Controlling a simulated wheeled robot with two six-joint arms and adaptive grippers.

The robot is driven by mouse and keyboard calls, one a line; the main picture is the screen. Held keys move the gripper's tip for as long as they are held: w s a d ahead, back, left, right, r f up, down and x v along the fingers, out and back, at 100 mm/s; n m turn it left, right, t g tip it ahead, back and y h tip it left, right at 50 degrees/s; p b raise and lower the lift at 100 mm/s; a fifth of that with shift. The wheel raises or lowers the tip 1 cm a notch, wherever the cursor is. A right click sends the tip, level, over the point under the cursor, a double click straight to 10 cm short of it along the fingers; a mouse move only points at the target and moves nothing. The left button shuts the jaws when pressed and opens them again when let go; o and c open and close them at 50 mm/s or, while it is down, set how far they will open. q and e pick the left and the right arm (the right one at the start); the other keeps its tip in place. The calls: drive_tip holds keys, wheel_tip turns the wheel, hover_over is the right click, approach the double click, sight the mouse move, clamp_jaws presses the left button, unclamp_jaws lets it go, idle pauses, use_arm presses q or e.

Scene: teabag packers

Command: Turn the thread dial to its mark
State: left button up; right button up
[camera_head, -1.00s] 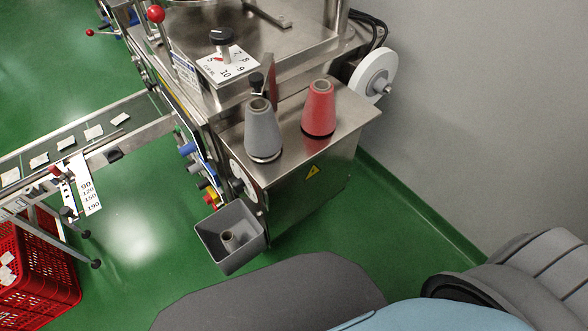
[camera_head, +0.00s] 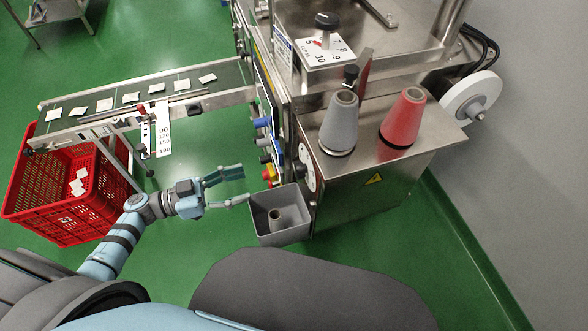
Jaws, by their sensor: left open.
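A dial with a black knob (camera_head: 326,20) stands on a white number plate (camera_head: 330,56) on top of the steel machine. A red pointer shows under the knob, near the 5 side of the scale; the mark cannot be made out. A smaller black knob (camera_head: 351,74) stands below the plate, behind the grey cone. No readable label shows which is the thread dial. My left gripper (camera_head: 244,186) is open and empty, over the floor left of the grey bin and well below and left of the dial. My right gripper is out of view.
A grey thread cone (camera_head: 341,122) and a red one (camera_head: 403,117) stand on the machine's shelf. A grey bin (camera_head: 293,238) hangs at its lower front. A conveyor (camera_head: 130,110) with teabags and a red crate (camera_head: 48,207) lie left. A white wheel (camera_head: 458,96) sits right.

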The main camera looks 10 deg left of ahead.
sight(295, 170)
use_arm(q)
drive_tip(key=x, duration=1.3)
drive_tip(key=shift+w+d, duration=0.25)
drive_tip(key=shift+d, duration=0.1)
drive_tip(key=c, duration=1.2)
